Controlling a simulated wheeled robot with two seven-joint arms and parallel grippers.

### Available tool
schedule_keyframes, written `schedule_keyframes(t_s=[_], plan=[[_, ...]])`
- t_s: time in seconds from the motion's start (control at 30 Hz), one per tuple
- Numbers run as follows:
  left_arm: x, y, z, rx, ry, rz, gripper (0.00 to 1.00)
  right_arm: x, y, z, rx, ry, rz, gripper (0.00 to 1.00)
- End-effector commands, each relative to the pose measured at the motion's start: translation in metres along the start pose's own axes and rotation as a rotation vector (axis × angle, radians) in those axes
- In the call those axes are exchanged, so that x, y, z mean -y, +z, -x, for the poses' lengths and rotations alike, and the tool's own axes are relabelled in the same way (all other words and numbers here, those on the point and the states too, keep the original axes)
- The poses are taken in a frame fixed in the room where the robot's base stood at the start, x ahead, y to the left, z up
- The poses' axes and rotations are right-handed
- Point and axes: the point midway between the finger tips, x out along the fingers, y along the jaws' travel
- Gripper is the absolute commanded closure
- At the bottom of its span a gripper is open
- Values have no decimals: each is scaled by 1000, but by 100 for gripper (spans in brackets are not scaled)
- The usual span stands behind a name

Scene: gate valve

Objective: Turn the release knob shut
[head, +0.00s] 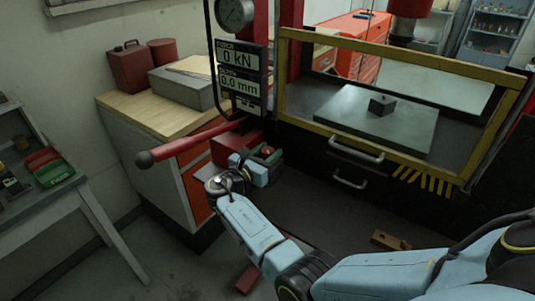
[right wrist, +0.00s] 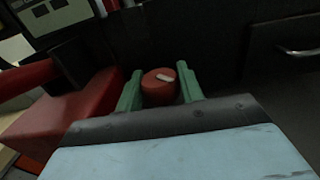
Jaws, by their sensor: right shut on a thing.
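The release knob (right wrist: 159,88) is a small red round knob with a pale mark on its face, seen in the right wrist view. My right gripper (right wrist: 160,92) has its two green fingers on either side of the knob and is shut on it. In the head view the knob (head: 267,150) shows as a small red spot at the fingers of my right gripper (head: 264,155). It sits by the red pump block (head: 226,148) at the press's lower left. My left gripper is not in view.
Displays (head: 238,68) above read 0 kN and 0.0 mm. The yellow-framed guard (head: 397,131) stands to the right, with a dark block (head: 382,104) on a plate behind it. A wooden-topped cabinet (head: 126,104) stands left.

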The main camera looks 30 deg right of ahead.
Motion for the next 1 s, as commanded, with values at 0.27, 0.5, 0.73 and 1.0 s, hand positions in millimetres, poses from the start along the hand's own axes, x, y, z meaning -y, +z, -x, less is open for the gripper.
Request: schedule_keyframes(t_s=[0.27,0.5,0.73,1.0], plan=[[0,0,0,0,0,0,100,0,0,0,0,0,2,54],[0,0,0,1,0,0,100,0,0,0,0,1,1,42],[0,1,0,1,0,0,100,0,0,6,-1,2,0,42],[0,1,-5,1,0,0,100,0,-1,57,-2,3,-1,42]])
